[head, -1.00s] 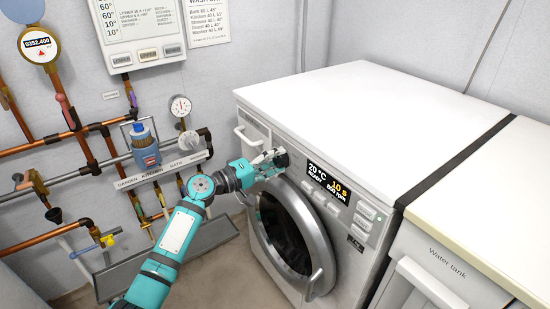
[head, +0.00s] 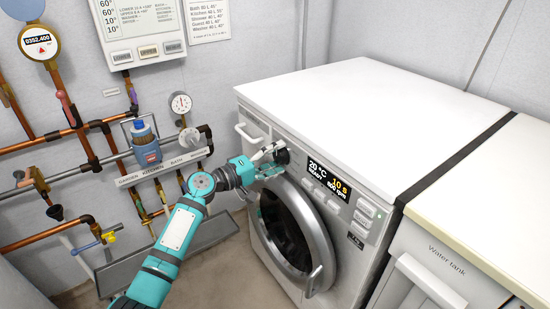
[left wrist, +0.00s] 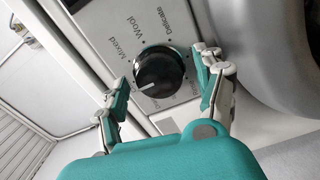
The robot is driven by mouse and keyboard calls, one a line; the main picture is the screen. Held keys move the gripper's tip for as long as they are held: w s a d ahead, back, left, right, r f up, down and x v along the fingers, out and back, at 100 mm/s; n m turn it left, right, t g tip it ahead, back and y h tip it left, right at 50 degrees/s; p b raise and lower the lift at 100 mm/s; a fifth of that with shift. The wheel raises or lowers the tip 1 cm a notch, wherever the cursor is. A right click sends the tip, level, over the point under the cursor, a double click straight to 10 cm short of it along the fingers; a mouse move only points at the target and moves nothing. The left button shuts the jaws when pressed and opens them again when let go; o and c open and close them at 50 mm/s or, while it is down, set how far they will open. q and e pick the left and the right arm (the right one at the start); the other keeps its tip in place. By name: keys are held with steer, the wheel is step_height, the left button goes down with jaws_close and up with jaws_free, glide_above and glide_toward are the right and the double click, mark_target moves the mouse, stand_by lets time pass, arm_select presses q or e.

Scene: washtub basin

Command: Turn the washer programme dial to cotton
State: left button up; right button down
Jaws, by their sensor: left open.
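The washer (head: 330,180) has a round black programme dial (head: 283,156) at the left of its control panel. In the left wrist view the dial (left wrist: 160,72) has a white pointer mark on its lower left side. The words Mixed, Wool and Delicate are printed around it; other labels lower down are partly hidden. My left gripper (head: 270,160) is at the dial. In the left wrist view its open fingers (left wrist: 162,80) stand on either side of the dial, with gaps visible between them and it. My right gripper is not in view.
The washer's round door (head: 292,232) is below the dial, close under my left gripper. A lit display (head: 329,182) and buttons sit right of the dial. Pipes and valves (head: 150,150) line the left wall. A water tank unit (head: 455,260) stands at the right.

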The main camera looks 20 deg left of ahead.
arm_select(q)
steer(key=v, duration=1.2)
